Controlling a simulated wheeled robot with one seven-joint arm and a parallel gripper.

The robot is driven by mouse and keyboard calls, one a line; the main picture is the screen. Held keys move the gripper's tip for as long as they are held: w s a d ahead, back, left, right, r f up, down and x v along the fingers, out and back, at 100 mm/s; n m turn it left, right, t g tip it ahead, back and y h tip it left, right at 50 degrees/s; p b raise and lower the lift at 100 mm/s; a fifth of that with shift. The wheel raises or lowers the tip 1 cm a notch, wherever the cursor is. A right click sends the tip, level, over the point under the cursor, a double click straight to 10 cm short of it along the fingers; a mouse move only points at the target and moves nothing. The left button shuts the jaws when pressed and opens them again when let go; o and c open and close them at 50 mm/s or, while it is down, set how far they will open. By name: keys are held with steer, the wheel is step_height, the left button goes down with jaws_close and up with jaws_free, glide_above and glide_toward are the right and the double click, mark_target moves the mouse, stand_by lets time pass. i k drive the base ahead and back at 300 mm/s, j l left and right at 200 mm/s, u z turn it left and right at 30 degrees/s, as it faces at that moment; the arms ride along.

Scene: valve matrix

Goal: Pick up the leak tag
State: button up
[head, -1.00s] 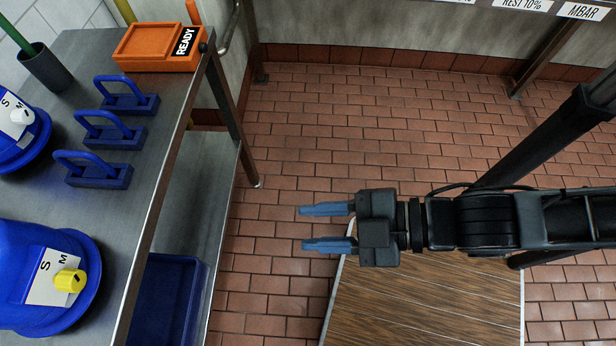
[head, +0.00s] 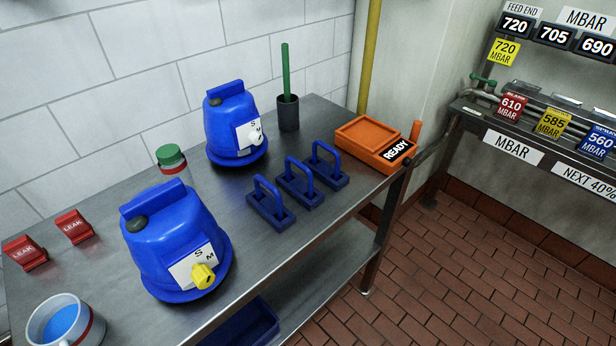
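Two red leak tags with white LEAK lettering stand on the steel table at the left of the head view. One leak tag (head: 25,253) is at the far left edge, and the other leak tag (head: 74,227) is a little right of and behind it. Both are apart from the other objects. My gripper is outside the present view, so its distance from the tags cannot be seen.
The steel table (head: 330,222) also holds two blue domed units (head: 172,250) (head: 233,125), a white cup (head: 88,327), a green-capped jar (head: 172,163), several blue handled blocks (head: 271,203), an orange READY box (head: 372,142) and a dark holder (head: 288,113). Brick floor (head: 450,270) is clear at right.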

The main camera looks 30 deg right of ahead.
mark_target(24, 252)
steer(key=j+u, duration=0.15)
steer(key=j, duration=0.4)
steer(key=i+j+u, duration=0.15)
steer(key=j, duration=0.4)
steer(key=j+u, duration=0.15)
steer(key=j, duration=0.4)
